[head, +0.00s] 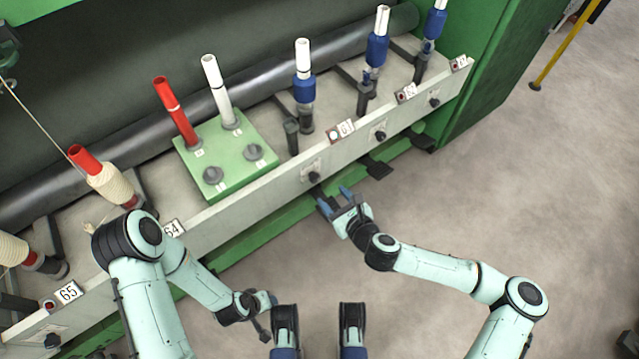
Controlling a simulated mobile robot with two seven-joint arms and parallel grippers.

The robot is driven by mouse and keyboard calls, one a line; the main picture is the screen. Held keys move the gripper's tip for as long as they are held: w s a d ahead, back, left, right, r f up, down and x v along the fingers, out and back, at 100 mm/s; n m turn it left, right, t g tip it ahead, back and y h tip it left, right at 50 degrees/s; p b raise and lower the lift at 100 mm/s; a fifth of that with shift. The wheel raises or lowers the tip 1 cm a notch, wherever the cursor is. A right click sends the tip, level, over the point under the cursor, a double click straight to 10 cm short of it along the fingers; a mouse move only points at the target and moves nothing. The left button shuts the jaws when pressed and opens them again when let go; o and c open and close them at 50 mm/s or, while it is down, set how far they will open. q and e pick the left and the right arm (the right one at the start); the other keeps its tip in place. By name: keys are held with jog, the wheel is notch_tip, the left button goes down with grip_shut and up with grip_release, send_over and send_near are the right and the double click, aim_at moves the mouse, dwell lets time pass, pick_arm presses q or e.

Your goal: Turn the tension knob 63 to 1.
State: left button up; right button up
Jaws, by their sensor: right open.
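The tension knob 63 (313,176) is a small dark knob on a light plate on the front of the pale rail, below and left of the label that appears to read 63 (345,129). Its dial marks are too small to read. My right gripper (334,199) is open and empty, just below and right of this knob, with its blue-tipped fingers pointing toward the rail. It appears apart from the knob. My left gripper (262,315) is low in the picture, left of centre, away from the rail; its jaw opening is unclear.
The pale rail (240,212) carries similar knobs (380,135) to the right and another (52,340) at lower left. A green box (245,172) with tubes and bobbins stand above it. Dark pedals (378,169) jut out below.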

aim_at(316, 180)
jog(key=b+x, duration=0.2)
jog(key=x, duration=0.5)
jog(key=shift+a+f, duration=0.1)
jog(key=shift+f, duration=0.05)
jog(key=shift+x, duration=0.9)
jog(key=shift+w+a+b, duration=0.1)
jog(key=shift+w+b, duration=0.1)
jog(key=shift+b, duration=0.1)
pick_arm(q)
jog(key=shift+y, duration=0.3)
jog(key=f, duration=0.1)
jog(key=w+a+f, duration=0.1)
jog(key=a+f, duration=0.1)
jog(key=f, duration=0.1)
jog(key=shift+w, duration=0.35)
pick_arm(e)
jog(key=c, duration=1)
